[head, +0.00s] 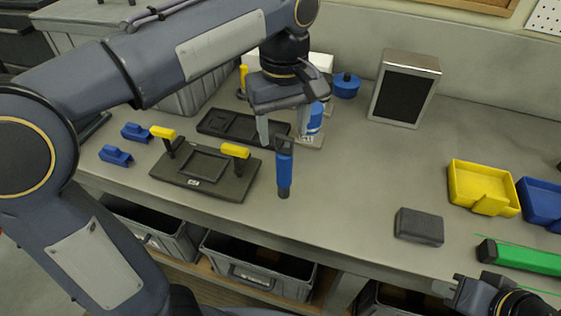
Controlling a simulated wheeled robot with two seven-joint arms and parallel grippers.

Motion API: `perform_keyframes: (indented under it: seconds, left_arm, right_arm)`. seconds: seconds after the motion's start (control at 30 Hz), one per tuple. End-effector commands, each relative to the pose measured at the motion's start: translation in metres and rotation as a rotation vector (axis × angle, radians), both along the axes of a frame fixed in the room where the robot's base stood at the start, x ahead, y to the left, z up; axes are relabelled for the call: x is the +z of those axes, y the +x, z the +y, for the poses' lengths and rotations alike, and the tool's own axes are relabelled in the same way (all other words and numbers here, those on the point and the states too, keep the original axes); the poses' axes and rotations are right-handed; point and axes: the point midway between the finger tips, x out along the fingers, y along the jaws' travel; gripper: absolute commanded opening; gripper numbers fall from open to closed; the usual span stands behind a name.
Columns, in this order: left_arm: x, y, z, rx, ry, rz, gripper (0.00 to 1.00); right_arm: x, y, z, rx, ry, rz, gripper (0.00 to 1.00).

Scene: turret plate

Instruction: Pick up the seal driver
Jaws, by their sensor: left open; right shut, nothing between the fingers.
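A blue-handled tool with dark ends (284,170), which looks like the seal driver, is on the bench near its front edge. My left gripper (284,128) is open above it, fingers pointing down. The tool's dark upper end shows just below and between the fingertips; I cannot tell whether they touch it. A blue round piece with a knob (346,86) stands farther back. My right gripper (462,290) is shut and empty at the bottom right corner, partly cut off by the frame.
A dark plate with two yellow handles (207,188) lies left of the tool, with a black tray (215,128) behind. The middle bench is clear.

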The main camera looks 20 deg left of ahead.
Motion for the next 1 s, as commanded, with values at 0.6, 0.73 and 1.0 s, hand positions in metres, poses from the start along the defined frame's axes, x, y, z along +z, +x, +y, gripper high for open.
perform_keyframes:
  seconds: [0.6,0.73,1.0]
  left_arm:
    - [-0.066,-0.001,-0.005,0.002,0.002,0.003,0.56]
    - [-0.077,-0.001,-0.005,0.002,0.001,0.001,0.56]
    - [-0.078,-0.001,-0.005,0.002,0.001,0.001,0.53]
  right_arm:
    - [-0.005,0.000,0.000,0.000,0.000,0.000,0.00]
    - [-0.006,0.000,0.000,0.000,0.000,0.000,0.00]
    - [-0.006,0.000,0.000,0.000,0.000,0.000,0.00]
